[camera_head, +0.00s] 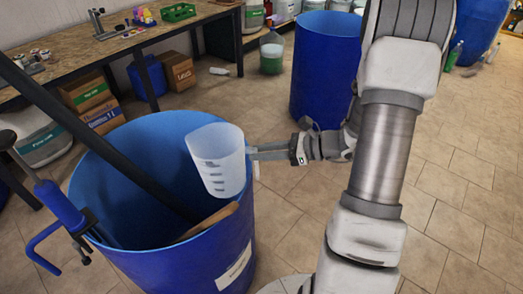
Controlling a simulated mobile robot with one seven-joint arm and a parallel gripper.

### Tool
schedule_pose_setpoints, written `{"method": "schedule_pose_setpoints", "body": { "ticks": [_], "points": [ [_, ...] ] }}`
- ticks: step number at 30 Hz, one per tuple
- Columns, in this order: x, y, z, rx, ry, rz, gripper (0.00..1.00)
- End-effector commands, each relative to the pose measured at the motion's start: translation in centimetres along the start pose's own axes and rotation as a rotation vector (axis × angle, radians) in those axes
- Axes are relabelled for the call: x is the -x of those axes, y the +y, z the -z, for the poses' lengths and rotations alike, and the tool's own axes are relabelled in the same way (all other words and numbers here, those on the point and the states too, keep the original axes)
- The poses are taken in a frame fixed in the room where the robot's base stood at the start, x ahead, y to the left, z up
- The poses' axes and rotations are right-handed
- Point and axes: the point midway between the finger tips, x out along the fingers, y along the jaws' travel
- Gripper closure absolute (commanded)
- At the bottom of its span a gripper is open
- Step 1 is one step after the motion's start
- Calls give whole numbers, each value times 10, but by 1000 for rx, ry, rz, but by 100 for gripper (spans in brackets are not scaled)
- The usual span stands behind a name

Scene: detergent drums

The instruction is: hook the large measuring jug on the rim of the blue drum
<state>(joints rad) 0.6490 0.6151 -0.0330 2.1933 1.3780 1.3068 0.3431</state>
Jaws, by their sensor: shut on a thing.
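The large measuring jug (217,161) is translucent white with dark graduation marks. It is at the right side of the near blue drum (215,262), upright with a slight tilt, its body over the drum's opening near the right rim. My gripper (256,153) comes in from the right and is shut on the jug at its handle side. The fingertips and most of the handle are hard to make out. I cannot tell whether the jug touches the rim.
A second blue drum (326,68) stands behind. A workbench (115,45) is at the back left.

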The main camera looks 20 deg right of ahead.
Motion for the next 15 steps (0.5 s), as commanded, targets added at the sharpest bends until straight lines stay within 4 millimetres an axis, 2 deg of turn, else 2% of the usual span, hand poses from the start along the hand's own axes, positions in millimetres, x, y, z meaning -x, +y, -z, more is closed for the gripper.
{"method": "schedule_pose_setpoints", "body": {
  "ticks": [15],
  "points": [
    [-11, 0, 32, 0, -1, 0, 100]
  ]
}}
